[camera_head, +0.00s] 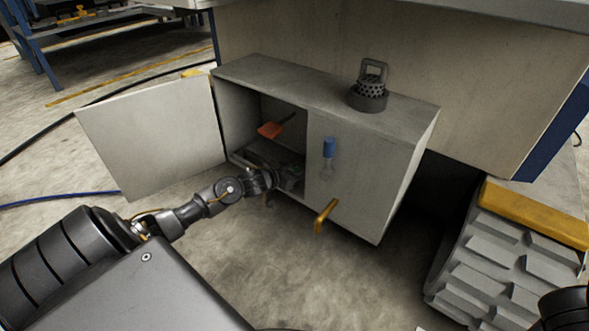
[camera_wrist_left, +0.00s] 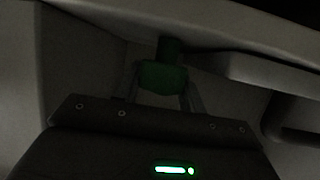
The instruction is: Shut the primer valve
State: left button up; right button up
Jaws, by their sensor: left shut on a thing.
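A grey cabinet (camera_head: 262,75) stands against a larger beige housing, its left door (camera_head: 155,133) swung open. My left arm reaches into the open left bay, and my left gripper (camera_head: 288,180) is inside it, dark and hard to make out. In the left wrist view a green knob-like handle (camera_wrist_left: 163,78) sits between the fingers, which are shut on it. It joins a short stem above. An orange-red handle (camera_head: 270,130) shows higher in the bay. I cannot tell by any label which handle is the primer valve. My right gripper is not in view.
A blue handle (camera_head: 329,147) and a yellow handle (camera_head: 326,215) stick out from the closed right front. A dark strainer with a loop (camera_head: 370,93) stands on top. A rubber track (camera_head: 510,260) stands right. The floor in front is clear.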

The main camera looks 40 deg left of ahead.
pick_arm(q)
jog(key=shift+r+m+h+p, duration=0.3)
jog(key=shift+r+m+p, duration=0.1)
jog(key=shift+p, duration=0.1)
jog(key=shift+f+m+h, duration=0.15)
jog(key=shift+m+h, duration=0.15)
jog(key=shift+h, duration=0.2)
jog(key=shift+d+f+m+h+p, duration=0.1)
jog(key=shift+f+m+h+p, duration=0.1)
jog(key=shift+m+h+p, duration=0.25)
jog(key=o, duration=1)
jog(key=shift+g, duration=0.3)
